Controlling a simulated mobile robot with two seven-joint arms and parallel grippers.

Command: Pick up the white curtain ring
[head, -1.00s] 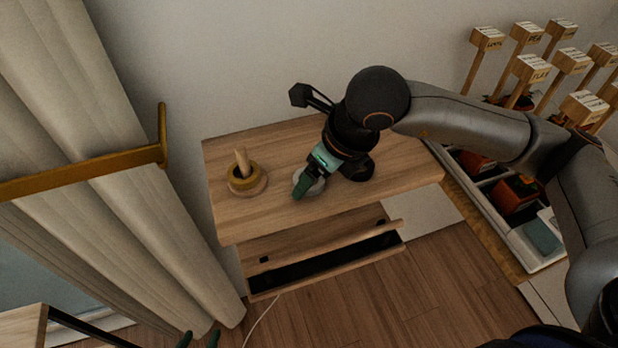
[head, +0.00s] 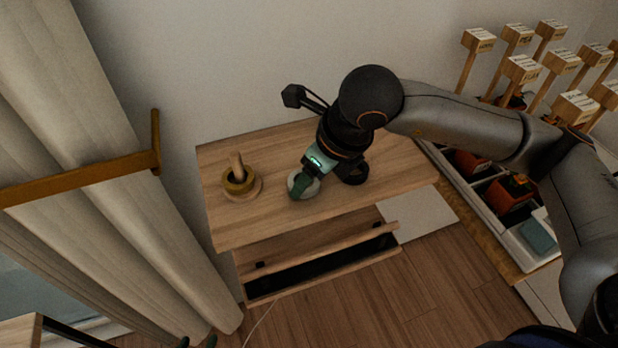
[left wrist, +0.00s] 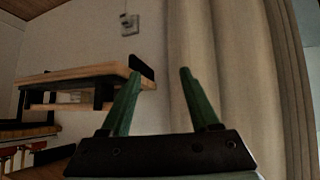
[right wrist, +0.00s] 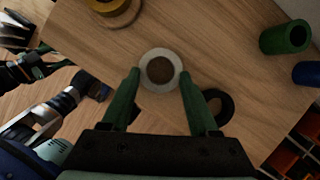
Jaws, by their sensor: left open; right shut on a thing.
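The white curtain ring (right wrist: 147,66) lies between the fingertips of my right gripper (right wrist: 160,74) in the right wrist view. That gripper is shut on it. In the head view my right gripper (head: 301,187) is over the wooden top, and the pale ring (head: 312,189) shows partly behind a green finger. I cannot tell whether the ring still touches the wood. My left gripper (head: 198,342) barely shows at the bottom edge of the head view. In the left wrist view the left gripper (left wrist: 159,70) is open and empty, facing the curtain and wall.
A wooden peg stand (head: 237,165) with a mustard ring (head: 238,184) is left of the white ring. A black ring (right wrist: 219,108) lies close to my right gripper. Green (right wrist: 286,38) and blue (right wrist: 308,73) cylinders stand farther right. A drawer (head: 330,252) hangs open below; a curtain (head: 120,200) is left.

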